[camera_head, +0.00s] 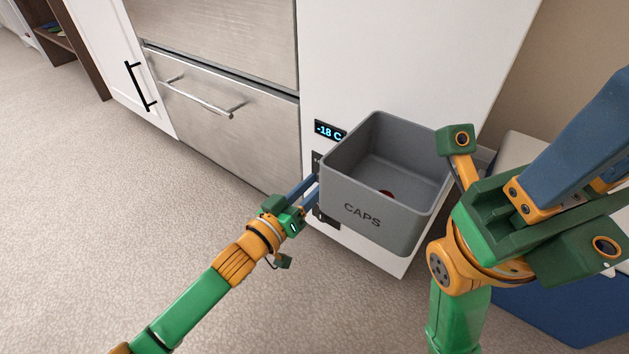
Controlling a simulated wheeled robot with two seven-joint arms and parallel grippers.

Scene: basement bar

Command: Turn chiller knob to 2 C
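A small black display (329,131) on the white cabinet front reads "-18 C" in blue. A dark plate (325,217) shows below it, partly hidden by my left gripper and the grey bin. I cannot make out the knob; it may be hidden there. My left gripper (314,186) is at this plate, its blue fingers reaching behind the bin's left side. Their tips are hidden, so I cannot tell what they touch or hold. My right gripper (600,135) is large and close to the camera at right, with blue fingers running toward the upper right edge. Its opening is unclear.
A grey bin (362,214) marked "CAPS" sticks out from the white cabinet (400,60), close beside my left fingers. A small red thing (387,193) lies in it. Steel drawers (215,105) with a bar handle stand left. The carpet at left is clear.

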